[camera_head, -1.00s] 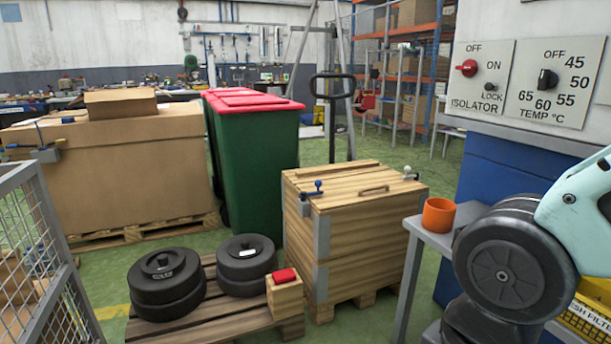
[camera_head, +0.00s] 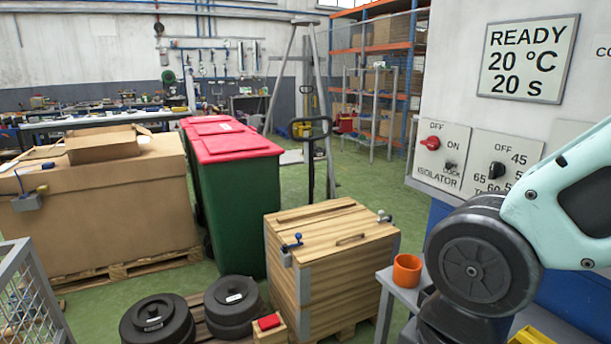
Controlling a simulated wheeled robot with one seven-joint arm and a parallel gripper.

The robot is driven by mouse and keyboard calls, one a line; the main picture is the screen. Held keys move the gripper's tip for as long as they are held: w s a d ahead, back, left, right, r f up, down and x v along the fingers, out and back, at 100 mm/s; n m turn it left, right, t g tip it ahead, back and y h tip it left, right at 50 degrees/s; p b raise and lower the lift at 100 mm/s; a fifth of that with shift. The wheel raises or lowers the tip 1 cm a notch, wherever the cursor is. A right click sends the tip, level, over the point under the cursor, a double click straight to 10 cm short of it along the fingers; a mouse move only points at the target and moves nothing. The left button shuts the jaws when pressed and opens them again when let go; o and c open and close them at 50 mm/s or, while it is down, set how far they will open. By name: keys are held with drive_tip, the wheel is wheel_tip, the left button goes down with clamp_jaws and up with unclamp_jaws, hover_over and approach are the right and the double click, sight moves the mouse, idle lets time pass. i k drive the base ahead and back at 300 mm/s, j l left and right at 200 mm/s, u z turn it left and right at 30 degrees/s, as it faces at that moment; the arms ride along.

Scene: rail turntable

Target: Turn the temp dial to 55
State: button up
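The temp dial (camera_head: 497,171) is a black knob on a pale plate at the right, marked OFF above, 45 at upper right, and 65 and 60 below. My arm hides the lower right of this plate, including most of the 55 mark. The knob's exact pointing is too small to tell. A display (camera_head: 528,58) above reads READY, 20 °C, 20 s. My pale green and black arm fills the lower right. My gripper is not in view.
A red isolator switch (camera_head: 431,142) sits left of the dial. An orange cup (camera_head: 407,270) stands on a grey bench (camera_head: 385,287) below. A wooden crate (camera_head: 340,225), green bin (camera_head: 240,190) and black weights (camera_head: 158,322) stand left. Green floor shows between them.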

sight(498, 169)
drive_tip(key=z, duration=0.75)
drive_tip(key=k+l, duration=0.05)
